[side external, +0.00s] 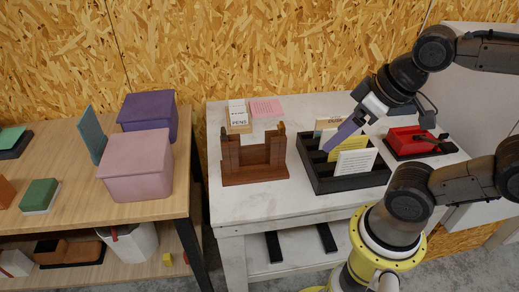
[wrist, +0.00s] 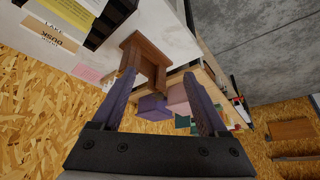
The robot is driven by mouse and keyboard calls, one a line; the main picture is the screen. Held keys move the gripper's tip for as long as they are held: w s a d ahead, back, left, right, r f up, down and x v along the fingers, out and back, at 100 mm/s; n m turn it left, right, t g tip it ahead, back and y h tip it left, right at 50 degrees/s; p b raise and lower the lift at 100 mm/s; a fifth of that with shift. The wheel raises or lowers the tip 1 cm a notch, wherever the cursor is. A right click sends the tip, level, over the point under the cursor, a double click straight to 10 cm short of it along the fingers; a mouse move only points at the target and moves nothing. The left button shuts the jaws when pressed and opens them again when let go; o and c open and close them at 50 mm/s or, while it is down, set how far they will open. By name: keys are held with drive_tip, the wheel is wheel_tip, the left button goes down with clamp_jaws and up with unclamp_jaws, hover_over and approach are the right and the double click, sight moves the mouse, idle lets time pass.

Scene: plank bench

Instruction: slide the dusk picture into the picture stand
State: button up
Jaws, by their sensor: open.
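The dusk picture is a tan card (wrist: 46,41) with a DUSK label, at the upper left of the wrist view. In the side view, a tan card (side external: 322,124) stands at the back of the black slotted rack (side external: 318,189), partly hidden by my gripper; its label cannot be read there. The picture stand (side external: 254,173) is brown wood with two uprights, left of the rack and empty. It also shows in the wrist view (wrist: 137,52), beyond my fingertips. My gripper (side external: 327,148) hangs above the rack, its purple fingers tilted down-left. The wrist view shows the fingers (wrist: 158,78) apart, with nothing between them.
A yellow card (side external: 335,142) and a white card (side external: 355,162) also stand in the rack. A red object (side external: 405,139) sits right. The white tabletop (side external: 245,208) is clear in front of the stand.

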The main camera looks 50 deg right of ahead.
drive_tip(key=shift+w, duration=0.1)
drive_tip(key=c, duration=0.4)
drive_tip(key=shift+o, duration=0.2)
drive_tip(key=w+d+r+m, duration=0.1)
drive_tip(key=w+r+m, duration=0.25)
drive_tip(key=m, duration=0.55)
drive_tip(key=m+g, duration=0.6)
drive_tip(key=m, duration=1.2)
hover_over(336, 119)
drive_tip(key=f, duration=1.5)
drive_tip(key=shift+s+d, duration=0.2)
drive_tip(key=shift+d, duration=0.05)
drive_tip(key=shift+w+f, duration=0.15)
drive_tip(key=shift+f, duration=1.3)
drive_tip(key=shift+w+f, duration=0.15)
drive_tip(key=shift+f, duration=1.3)
